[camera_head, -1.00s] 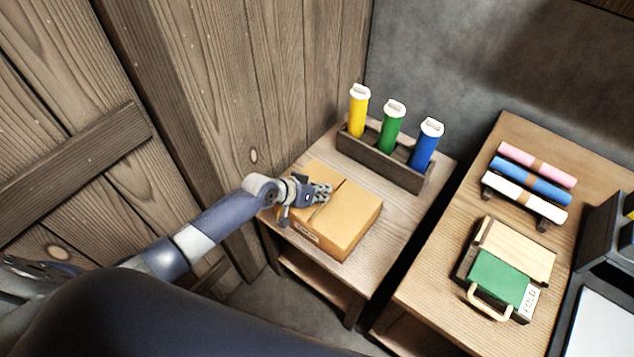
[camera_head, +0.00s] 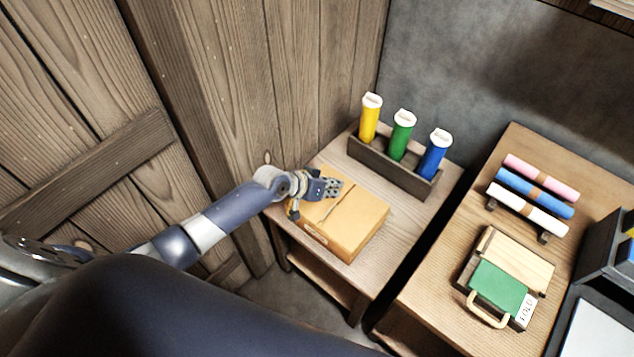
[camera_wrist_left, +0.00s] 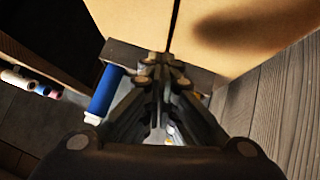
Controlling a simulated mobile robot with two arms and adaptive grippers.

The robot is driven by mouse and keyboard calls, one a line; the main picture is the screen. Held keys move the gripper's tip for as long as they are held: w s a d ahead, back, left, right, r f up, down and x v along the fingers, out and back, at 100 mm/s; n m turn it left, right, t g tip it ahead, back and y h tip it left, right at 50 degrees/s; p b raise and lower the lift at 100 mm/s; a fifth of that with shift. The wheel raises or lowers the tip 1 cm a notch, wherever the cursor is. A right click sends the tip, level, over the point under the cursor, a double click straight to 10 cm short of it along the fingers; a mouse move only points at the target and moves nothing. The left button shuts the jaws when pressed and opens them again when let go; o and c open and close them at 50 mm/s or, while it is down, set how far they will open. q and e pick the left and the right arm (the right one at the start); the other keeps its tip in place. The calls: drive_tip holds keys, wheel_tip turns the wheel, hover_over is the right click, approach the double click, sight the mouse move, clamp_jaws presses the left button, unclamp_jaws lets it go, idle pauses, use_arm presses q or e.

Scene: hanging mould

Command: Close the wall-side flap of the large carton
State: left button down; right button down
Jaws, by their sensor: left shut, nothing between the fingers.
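The large carton (camera_head: 352,228) is a tan box on the small wooden table, with a label on its near side. Its top looks flat, with a dark seam running across it. My left gripper (camera_head: 337,187) is shut and empty over the carton's top, near the seam at the far edge. In the left wrist view the shut fingers (camera_wrist_left: 160,65) point at the carton's tan top (camera_wrist_left: 225,35), where the dark seam shows. Whether the fingers touch the cardboard I cannot tell. The arm hides part of the wall-side flap. My right gripper is not in view.
A wooden rack (camera_head: 391,167) with yellow, green and blue tubes stands behind the carton. The plank wall (camera_head: 290,90) is close on the left. A second table (camera_head: 425,290) at right bears rolls (camera_head: 534,194) and a green folding board (camera_head: 500,284).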

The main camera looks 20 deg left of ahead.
use_arm(q)
drive_tip(key=d+r+v, duration=0.1)
drive_tip(key=d+v, duration=0.1)
drive_tip(key=v, duration=0.8)
drive_tip(key=s+d+m+g+y, duration=0.1)
drive_tip(key=s+d+g, duration=0.15)
drive_tip(key=s, duration=0.95)
drive_tip(key=s+a+r+n+g+y, duration=0.15)
drive_tip(key=s+a+y, duration=0.3)
drive_tip(key=s, duration=0.85)
wheel_tip(320, 180, down, 27)
drive_tip(key=s+a+g, duration=0.1)
drive_tip(key=s+g, duration=0.1)
drive_tip(key=s+a+f+b, duration=0.1)
drive_tip(key=s+a+f, duration=0.2)
drive_tip(key=s+f, duration=1.3)
drive_tip(key=shift+s+g, duration=0.3)
drive_tip(key=shift+g, duration=0.1)
drive_tip(key=shift+f, duration=0.15)
